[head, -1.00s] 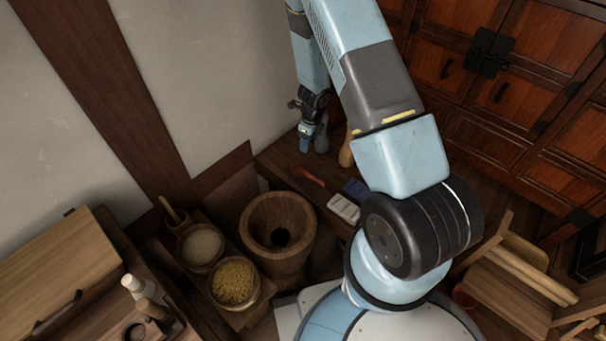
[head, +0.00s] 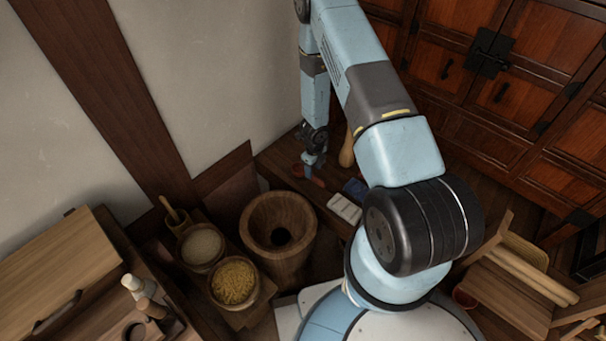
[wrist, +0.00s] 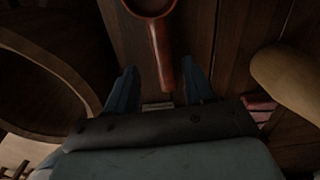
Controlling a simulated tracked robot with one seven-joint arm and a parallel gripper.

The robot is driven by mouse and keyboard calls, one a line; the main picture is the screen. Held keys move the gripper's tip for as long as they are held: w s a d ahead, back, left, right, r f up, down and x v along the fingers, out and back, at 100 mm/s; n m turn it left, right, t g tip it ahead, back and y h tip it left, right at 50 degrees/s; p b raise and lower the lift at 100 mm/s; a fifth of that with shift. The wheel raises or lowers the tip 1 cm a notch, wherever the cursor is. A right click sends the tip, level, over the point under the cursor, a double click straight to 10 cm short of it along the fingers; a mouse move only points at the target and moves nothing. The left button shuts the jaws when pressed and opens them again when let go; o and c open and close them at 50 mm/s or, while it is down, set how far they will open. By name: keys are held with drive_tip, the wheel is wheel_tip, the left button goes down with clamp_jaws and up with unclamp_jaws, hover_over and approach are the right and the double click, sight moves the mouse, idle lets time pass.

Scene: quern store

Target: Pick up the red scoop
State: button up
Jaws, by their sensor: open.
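The red scoop (wrist: 161,45) lies on the dark wooden bench in the wrist view, its bowl at the top edge and its handle pointing down toward my gripper. My gripper (wrist: 157,85) is open, with one blue finger on each side of the handle's end in that view. I cannot tell whether the fingers are level with the handle or above it. In the head view my gripper (head: 310,170) is over the bench and partly hides the scoop (head: 298,170), whose bowl shows at its left.
A wooden mortar (head: 278,235) stands left of the bench's near end. A tan pestle-like piece (head: 347,150) stands to the right of my gripper. A pale block (head: 345,208) and a dark blue one (head: 356,188) lie nearer. Bowls of grain (head: 234,282) sit further left.

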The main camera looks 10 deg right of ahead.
drive_tip(key=shift+w+f, duration=0.2)
drive_tip(key=shift+f, duration=1.35)
drive_tip(key=shift+w+f, duration=0.2)
drive_tip(key=shift+f, duration=1.35)
drive_tip(key=shift+a, duration=0.1)
clamp_jaws()
